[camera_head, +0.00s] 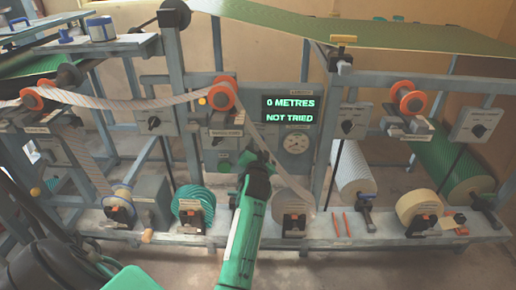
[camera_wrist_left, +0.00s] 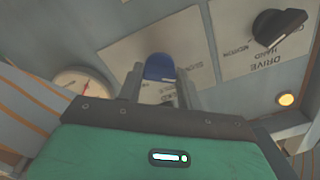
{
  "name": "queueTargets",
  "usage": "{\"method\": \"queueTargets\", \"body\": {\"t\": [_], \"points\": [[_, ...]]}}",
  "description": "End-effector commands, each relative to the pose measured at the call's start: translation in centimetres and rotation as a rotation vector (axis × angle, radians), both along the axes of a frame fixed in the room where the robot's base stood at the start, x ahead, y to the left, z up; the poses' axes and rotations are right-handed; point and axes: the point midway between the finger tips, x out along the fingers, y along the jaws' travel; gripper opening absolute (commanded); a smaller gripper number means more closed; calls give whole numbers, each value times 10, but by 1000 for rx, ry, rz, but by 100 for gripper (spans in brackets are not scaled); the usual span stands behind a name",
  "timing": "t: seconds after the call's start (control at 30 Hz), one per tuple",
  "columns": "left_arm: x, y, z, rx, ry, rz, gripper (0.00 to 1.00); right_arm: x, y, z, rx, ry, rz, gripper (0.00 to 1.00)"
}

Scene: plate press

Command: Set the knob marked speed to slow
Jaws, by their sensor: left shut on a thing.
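A blue knob (camera_wrist_left: 160,67) stands on a pale label plate (camera_wrist_left: 118,50) in the left wrist view. The lettering on the plate is upside down and partly covered, and I cannot tell which mark the knob points to. My left gripper (camera_wrist_left: 160,88) is shut on the knob, with one finger on each side. In the head view, my left gripper (camera_head: 258,158) is at the front of the grey control panel (camera_head: 245,105) and hides the knob. My right gripper is not in view.
A round gauge (camera_head: 295,143) and a display (camera_head: 289,110) reading "0 METRES NOT TRIED" are on the panel close by. A black drive knob (camera_wrist_left: 280,25) is beside the label plate. A teal roll (camera_head: 193,205) and a pale roll (camera_head: 293,207) flank my arm below.

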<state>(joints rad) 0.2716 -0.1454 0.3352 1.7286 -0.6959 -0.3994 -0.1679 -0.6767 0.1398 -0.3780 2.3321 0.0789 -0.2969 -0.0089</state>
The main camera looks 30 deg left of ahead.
Motion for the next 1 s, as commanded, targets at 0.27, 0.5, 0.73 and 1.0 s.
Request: {"method": "queueTargets", "body": {"t": [0.27, 0.5, 0.73, 1.0], "points": [[0, -1, -3, -68, -35, 0, 14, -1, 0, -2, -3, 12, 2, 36], [0, -1, -3, -78, -41, 0, 14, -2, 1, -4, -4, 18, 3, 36], [0, -1, -3, -78, -41, 0, 14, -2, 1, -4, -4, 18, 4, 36], [0, 0, -2, -76, -43, -1, 58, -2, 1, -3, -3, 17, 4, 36]]}}
